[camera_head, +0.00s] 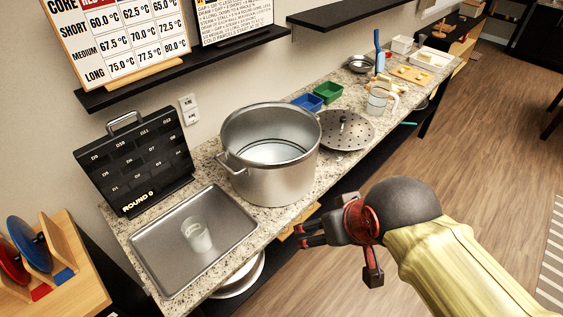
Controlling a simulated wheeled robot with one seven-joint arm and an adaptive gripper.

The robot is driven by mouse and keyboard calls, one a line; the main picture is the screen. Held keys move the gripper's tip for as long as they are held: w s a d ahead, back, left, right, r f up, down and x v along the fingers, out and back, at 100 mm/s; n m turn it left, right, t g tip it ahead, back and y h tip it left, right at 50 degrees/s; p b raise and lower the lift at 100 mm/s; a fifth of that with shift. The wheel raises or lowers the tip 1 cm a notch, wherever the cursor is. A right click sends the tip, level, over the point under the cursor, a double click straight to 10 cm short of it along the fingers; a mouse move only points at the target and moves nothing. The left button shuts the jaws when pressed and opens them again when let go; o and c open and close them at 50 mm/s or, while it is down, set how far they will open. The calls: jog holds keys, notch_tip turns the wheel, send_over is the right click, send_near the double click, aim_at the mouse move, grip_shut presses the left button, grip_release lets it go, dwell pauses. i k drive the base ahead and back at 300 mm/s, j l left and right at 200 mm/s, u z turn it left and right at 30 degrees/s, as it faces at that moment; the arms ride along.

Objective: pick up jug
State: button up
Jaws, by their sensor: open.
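A clear jug (377,101) stands upright on the granite counter, right of the stockpot, with what looks like a handle on its right. A clear cup-like vessel (197,236) stands on the metal tray (160,278) at the front left; I cannot tell whether it has a handle. A large steel stockpot (268,178) stands between them, open at the top. My gripper (303,234) is open and empty, in front of the counter's front edge and pointing left. It is apart from both clear vessels.
A perforated round lid (346,130) lies just right of the stockpot. Blue (307,102) and green (328,92) bins sit behind it. A black case (135,160) stands behind the tray. Shelves (185,68) overhang the counter. The floor (460,130) to the right is open.

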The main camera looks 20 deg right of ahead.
aim_at(380, 93)
jog(key=i+l, duration=0.2)
jog(key=l, duration=0.15)
jog(key=i+l, duration=0.25)
jog(key=i+l+u, duration=0.1)
jog(key=l, duration=0.35)
jog(key=i+l, duration=0.35)
jog(key=i+l+u, duration=0.1)
jog(key=l, duration=0.25)
jog(key=i+l, duration=0.5)
jog(key=l, duration=0.25)
